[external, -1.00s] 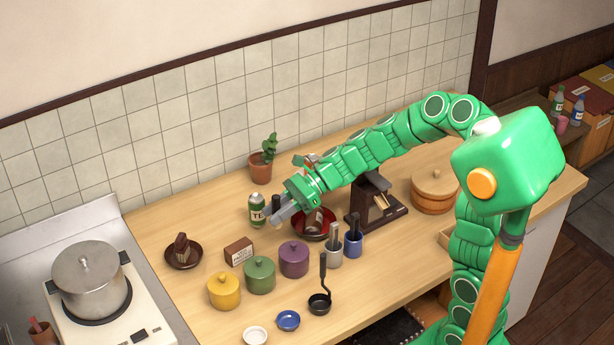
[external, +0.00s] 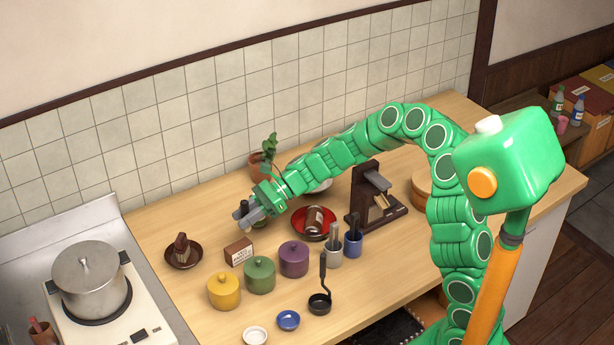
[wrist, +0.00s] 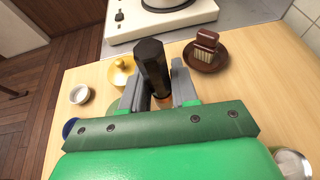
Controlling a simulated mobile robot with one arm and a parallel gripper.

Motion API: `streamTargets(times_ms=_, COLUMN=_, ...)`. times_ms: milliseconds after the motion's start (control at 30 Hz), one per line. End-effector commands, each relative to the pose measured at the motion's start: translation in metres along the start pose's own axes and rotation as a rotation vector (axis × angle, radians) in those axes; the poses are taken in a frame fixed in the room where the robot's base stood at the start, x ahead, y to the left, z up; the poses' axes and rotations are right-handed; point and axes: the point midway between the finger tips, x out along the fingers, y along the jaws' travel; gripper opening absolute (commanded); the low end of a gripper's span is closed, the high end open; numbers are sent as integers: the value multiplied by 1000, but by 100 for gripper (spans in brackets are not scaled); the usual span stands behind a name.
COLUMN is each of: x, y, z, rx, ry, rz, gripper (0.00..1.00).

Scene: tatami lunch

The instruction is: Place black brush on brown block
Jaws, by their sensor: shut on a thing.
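My gripper (external: 244,218) is shut on the black brush, held above the counter behind the brown block. In the wrist view the brush's dark faceted handle (wrist: 153,66) stands between the two grey fingers (wrist: 158,95). A small brown patch shows just below the handle there; I cannot tell whether it is part of the brush or the block. The brown block (external: 238,251), with a pale label on its front, sits on the counter left of the purple pot.
A dark saucer with a brown brush (external: 181,246) is left of the block. Yellow (external: 224,292), green (external: 259,276) and purple (external: 293,260) lidded pots stand in front.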

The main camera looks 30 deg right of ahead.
Motion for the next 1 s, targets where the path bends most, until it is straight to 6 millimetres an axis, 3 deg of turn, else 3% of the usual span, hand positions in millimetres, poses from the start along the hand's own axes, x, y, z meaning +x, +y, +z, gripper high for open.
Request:
streamTargets(times_ms=400, x=28, y=-27, z=-30, rx=2, ry=1, rz=-1, gripper=0)
streamTargets(times_ms=700, x=36, y=-34, z=-37, rx=1, ry=1, rz=-2, gripper=0)
streamTargets(times_ms=1000, x=47, y=-33, z=-64, rx=1, ry=0, rz=0, gripper=0)
